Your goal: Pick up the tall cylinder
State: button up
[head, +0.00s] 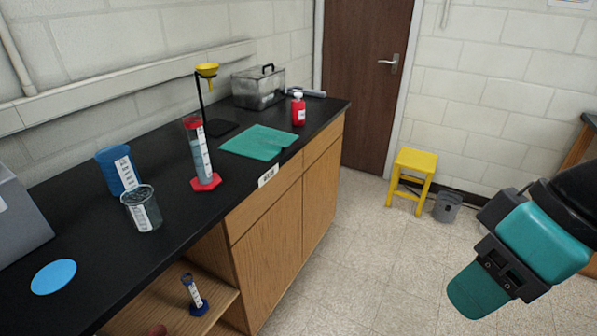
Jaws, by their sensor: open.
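The tall cylinder (201,158) is a clear graduated cylinder with a red collar near its top and a red hexagonal base. It stands upright on the black countertop (190,235), near the front edge, and seems to hold pale liquid. My gripper (478,292) is at the lower right, over the floor and well away from the counter. It is open, seen from the side, with nothing visible in it. A smaller cylinder with a blue base (194,294) stands on the open shelf below the counter.
A glass beaker (143,209), blue beaker (118,170), teal cloth (259,142), red bottle (298,110), funnel stand (203,98) and metal box (258,88) are on the counter. A yellow stool (416,163) and grey bucket (447,207) stand by the far wall. The floor between is clear.

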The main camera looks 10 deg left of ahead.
aim_at(205, 180)
jog(key=z, duration=0.15)
jog(key=k, duration=0.35)
jog(key=z, duration=0.75)
jog(key=i, duration=1.35)
jog(key=u, duration=0.95)
jog(key=i, duration=0.8)
jog(key=u, duration=1.2)
jog(key=i, duration=0.4)
jog(key=u, duration=0.45)
